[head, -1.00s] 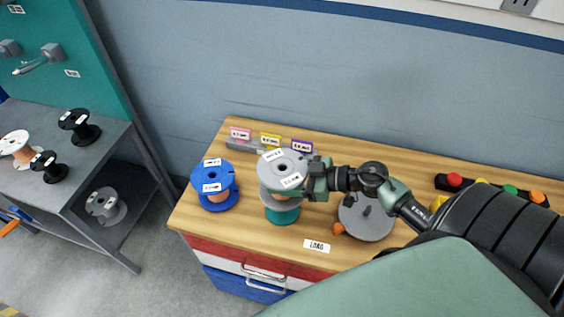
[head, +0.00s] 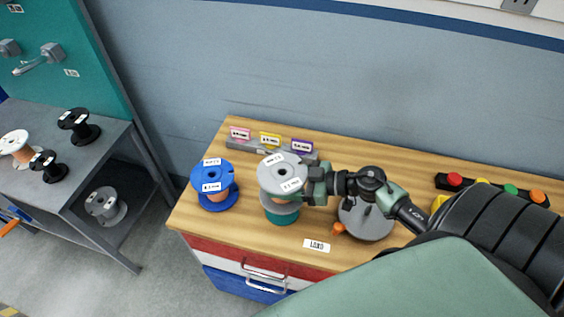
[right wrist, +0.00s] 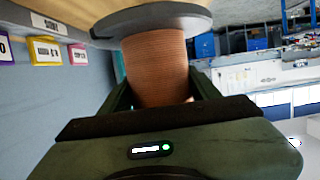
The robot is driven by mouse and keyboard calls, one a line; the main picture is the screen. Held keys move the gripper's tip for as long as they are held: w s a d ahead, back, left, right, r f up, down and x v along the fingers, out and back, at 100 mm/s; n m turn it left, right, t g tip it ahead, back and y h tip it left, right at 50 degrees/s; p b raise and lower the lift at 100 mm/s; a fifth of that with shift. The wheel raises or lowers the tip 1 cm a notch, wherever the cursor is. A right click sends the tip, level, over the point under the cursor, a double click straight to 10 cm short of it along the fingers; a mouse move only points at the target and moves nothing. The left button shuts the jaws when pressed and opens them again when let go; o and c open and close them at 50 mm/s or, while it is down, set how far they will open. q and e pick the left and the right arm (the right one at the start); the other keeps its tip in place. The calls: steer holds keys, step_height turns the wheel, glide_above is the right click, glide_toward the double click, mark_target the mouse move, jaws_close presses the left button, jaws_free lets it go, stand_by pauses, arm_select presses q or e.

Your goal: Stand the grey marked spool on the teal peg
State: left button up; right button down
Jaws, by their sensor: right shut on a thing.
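The grey marked spool (head: 282,173), with white labels on its top flange and a copper winding, is upright over the teal peg (head: 282,217). Only a teal part shows below the spool's lower flange, so I cannot tell whether the spool rests on it. My right gripper (head: 312,185) reaches in from the right and is shut on the spool. In the right wrist view the copper winding (right wrist: 157,68) is between the fingers, against one grey flange (right wrist: 150,22). My left gripper is not in view.
A blue spool (head: 213,186) stands close left of the grey one on the wooden bench top (head: 250,232). A grey round device (head: 366,220) with an orange knob sits to the right. A rail with coloured labels (head: 268,145) is behind. Other spools are on a grey shelf (head: 95,150) at left.

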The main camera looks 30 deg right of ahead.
steer(key=shift+f, duration=0.4)
steer(key=shift+p, duration=0.4)
stand_by(0.4)
steer(key=shift+f, duration=0.3)
stand_by(0.3)
steer(key=shift+f+b, duration=0.5)
steer(key=shift+f, duration=0.7)
steer(key=shift+p, duration=0.4)
steer(key=shift+f, duration=0.15)
stand_by(0.4)
steer(key=shift+f+b, duration=0.7)
steer(key=shift+f, duration=0.65)
steer(key=shift+p, duration=0.35)
